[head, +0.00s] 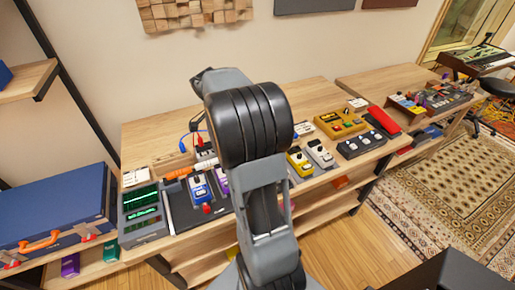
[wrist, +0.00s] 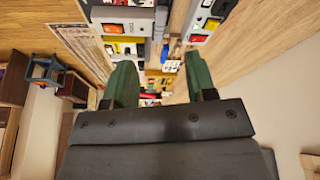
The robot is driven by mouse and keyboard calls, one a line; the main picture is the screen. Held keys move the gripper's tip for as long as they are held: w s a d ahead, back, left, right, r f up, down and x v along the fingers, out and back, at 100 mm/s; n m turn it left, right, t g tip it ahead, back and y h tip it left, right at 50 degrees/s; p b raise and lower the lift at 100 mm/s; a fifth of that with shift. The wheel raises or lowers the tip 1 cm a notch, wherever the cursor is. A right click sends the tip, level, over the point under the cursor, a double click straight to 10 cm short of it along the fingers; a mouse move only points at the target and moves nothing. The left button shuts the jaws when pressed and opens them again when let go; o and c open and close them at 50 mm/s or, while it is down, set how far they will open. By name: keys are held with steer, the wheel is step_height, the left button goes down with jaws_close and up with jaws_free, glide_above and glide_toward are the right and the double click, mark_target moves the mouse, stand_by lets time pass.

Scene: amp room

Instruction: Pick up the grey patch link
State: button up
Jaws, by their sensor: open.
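My gripper (wrist: 160,64) shows in the wrist view with its two green fingers spread apart and nothing held between them. In the head view my own arm hides the gripper and the middle of the workbench (head: 290,90). I cannot clearly make out the grey patch link. A small grey piece (wrist: 158,22) lies beyond the fingertips, beside a pale pedal, and may be it. It is apart from the fingers.
A yellow pedal (head: 299,162), a grey pedal (head: 320,154) and a black unit (head: 361,145) stand right of my arm. A blue pedal (head: 199,188) and green-screened unit (head: 141,215) stand left. Bare wood shows along the bench's back.

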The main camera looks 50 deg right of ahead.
steer(key=d+f+m, duration=0.1)
steer(key=d+f, duration=0.1)
steer(key=d+f+m, duration=0.1)
steer(key=d+f, duration=0.2)
steer(key=d+f+m+g, duration=0.1)
steer(key=d+f, duration=0.1)
steer(key=f, duration=0.1)
steer(key=shift+s+d+f+p, duration=0.2)
steer(key=shift+s+d+p, duration=0.1)
steer(key=shift+s+p, duration=0.1)
steer(key=shift+s+p+x, duration=0.15)
steer(key=shift+p+x, duration=0.25)
steer(key=shift+x, duration=1.2)
steer(key=shift+s+p+x, duration=0.1)
steer(key=shift+p+x, duration=0.25)
steer(key=shift+x, duration=1.25)
steer(key=shift+c, duration=0.2)
jaws_close()
